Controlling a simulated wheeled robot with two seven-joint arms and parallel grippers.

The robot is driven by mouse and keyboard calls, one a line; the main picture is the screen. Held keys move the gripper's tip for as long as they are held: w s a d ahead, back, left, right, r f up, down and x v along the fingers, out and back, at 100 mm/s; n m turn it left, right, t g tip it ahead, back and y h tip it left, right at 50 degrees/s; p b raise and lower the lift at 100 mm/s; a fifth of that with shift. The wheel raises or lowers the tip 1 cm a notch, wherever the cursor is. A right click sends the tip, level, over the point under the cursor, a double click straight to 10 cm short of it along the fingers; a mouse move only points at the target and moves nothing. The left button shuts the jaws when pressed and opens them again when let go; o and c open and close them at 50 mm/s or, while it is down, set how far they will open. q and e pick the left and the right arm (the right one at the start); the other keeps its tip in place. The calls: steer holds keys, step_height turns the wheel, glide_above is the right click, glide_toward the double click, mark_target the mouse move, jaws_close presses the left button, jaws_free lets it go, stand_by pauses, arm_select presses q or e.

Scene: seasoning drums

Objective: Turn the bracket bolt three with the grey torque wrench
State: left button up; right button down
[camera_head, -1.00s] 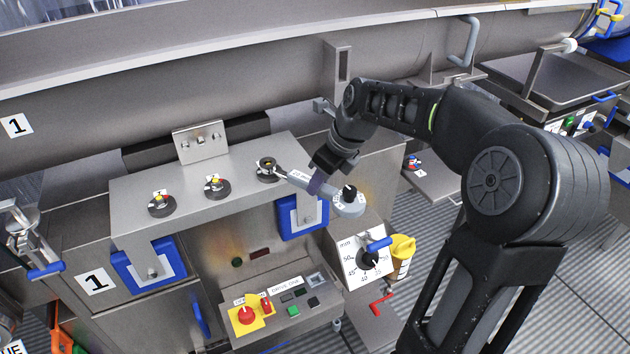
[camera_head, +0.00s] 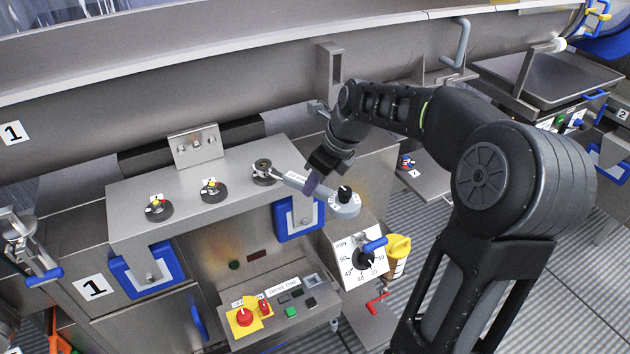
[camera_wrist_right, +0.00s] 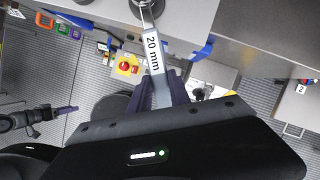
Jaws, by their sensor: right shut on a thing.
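The grey torque wrench (camera_head: 343,204) reaches from the bracket's top plate out past its right edge. Its ring head is over bracket bolt three (camera_head: 264,170), the rightmost of the bolts, and mostly hides it; full seating cannot be judged. My right gripper (camera_head: 314,181) is shut on the wrench shank. In the right wrist view, its fingers (camera_wrist_right: 160,91) hold the shank just below the "20 mm" label (camera_wrist_right: 153,55). My left gripper (camera_wrist_right: 66,110) shows small at the left of that view, apart from the wrench; its opening is unclear.
Two other bolts, the left (camera_head: 158,208) and middle (camera_head: 213,190), stand on the plate. An upright plate (camera_head: 197,146) rises behind them. Below are a control box with a red button (camera_head: 243,317) and a dial panel (camera_head: 362,257) under the wrench's handle end.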

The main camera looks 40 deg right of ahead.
steer(key=shift+r+p, duration=0.7)
steer(key=shift+r, duration=2.15)
